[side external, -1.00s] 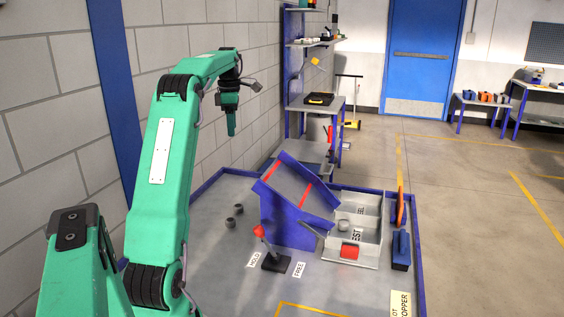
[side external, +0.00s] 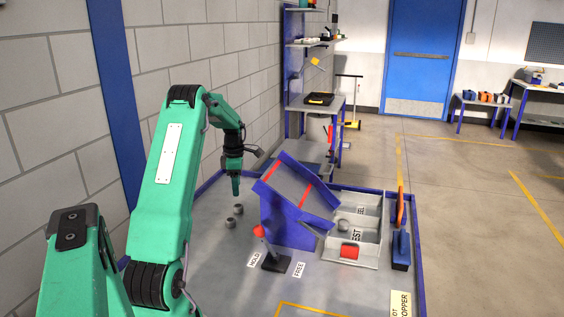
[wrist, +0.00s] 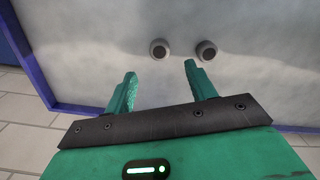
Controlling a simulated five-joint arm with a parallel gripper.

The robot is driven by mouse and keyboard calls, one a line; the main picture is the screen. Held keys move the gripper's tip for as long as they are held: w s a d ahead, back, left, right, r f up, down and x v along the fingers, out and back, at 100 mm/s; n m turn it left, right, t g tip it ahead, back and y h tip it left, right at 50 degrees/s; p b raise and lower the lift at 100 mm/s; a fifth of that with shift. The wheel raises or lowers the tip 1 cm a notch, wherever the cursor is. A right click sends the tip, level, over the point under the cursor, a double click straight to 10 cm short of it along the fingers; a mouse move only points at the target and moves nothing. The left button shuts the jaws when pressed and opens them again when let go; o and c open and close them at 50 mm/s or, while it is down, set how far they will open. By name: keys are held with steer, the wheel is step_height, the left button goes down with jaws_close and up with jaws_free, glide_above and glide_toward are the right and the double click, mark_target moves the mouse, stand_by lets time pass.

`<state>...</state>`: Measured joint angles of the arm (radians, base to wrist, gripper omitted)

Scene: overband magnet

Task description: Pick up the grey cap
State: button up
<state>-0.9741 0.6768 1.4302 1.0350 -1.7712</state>
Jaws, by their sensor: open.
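Two small round grey caps lie close together on the grey table, one (side external: 238,209) a little behind the other (side external: 230,222) in the side view. In the wrist view they show as a left cap (wrist: 159,48) and a right cap (wrist: 206,51), both beyond my fingertips. My gripper (side external: 236,192) points down above the table, close over the caps and apart from them. In the wrist view its two green fingers (wrist: 160,72) are spread with nothing between them. I cannot tell which cap is meant.
A tilted blue frame with red stripes (side external: 285,220) stands right of the caps. A red-knobbed lever (side external: 268,252) is in front of it. Grey bins (side external: 370,255) and a blue block (side external: 401,250) lie farther right. A blue rim (wrist: 35,70) edges the table.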

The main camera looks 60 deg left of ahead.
mark_target(238, 206)
steer(key=shift+f, duration=4.1)
steer(key=c, duration=1.1)
steer(key=shift+r, duration=5.05)
steer(key=d+r+m, duration=0.2)
steer(key=d+r, duration=0.2)
steer(key=r, duration=0.2)
steer(key=d+r+m, duration=0.2)
steer(key=d+r, duration=0.2)
steer(key=r, duration=0.2)
steer(key=d+r+m, duration=0.2)
steer(key=d+r, duration=0.3)
steer(key=r, duration=0.1)
steer(key=shift+w+r, duration=0.2)
steer(key=shift+r, duration=0.05)
